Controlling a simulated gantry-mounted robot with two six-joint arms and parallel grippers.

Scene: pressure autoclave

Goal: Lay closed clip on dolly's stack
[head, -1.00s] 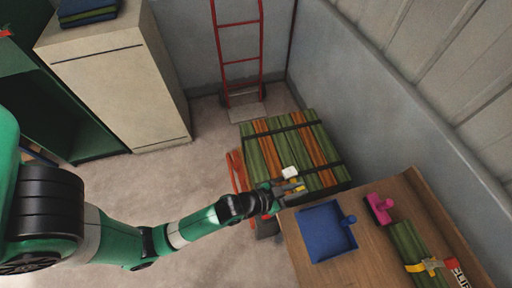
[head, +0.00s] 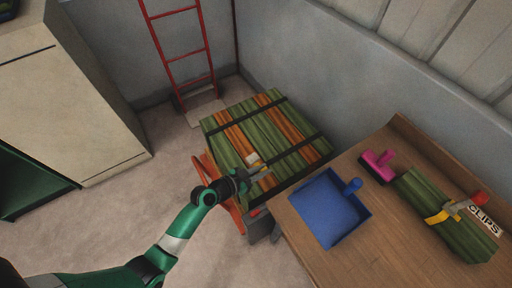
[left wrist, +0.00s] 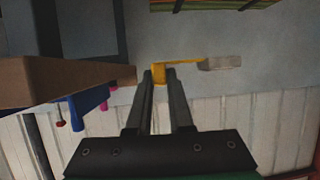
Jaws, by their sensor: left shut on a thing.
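The yellow clip with a pale grey end is held in my left gripper (head: 262,174), whose fingers are shut on it. In the left wrist view the clip (left wrist: 182,63) sits at the fingertips (left wrist: 160,76), with its pale end out to the right. In the head view the clip (head: 253,159) shows over the front part of the green and orange slatted stack (head: 240,131). The stack lies on the red dolly (head: 229,207), bound by two dark straps. I cannot tell whether the clip touches the stack. The right gripper is out of view.
The wooden table (head: 307,248) stands close to the stack's right front. On it are a blue dustpan (head: 325,212), a pink brush (head: 378,164), and a green bundle (head: 462,233) with a yellow clamp beside a CLIPS label (head: 485,220). A red ladder-like frame (head: 182,58) stands behind; walls border the back.

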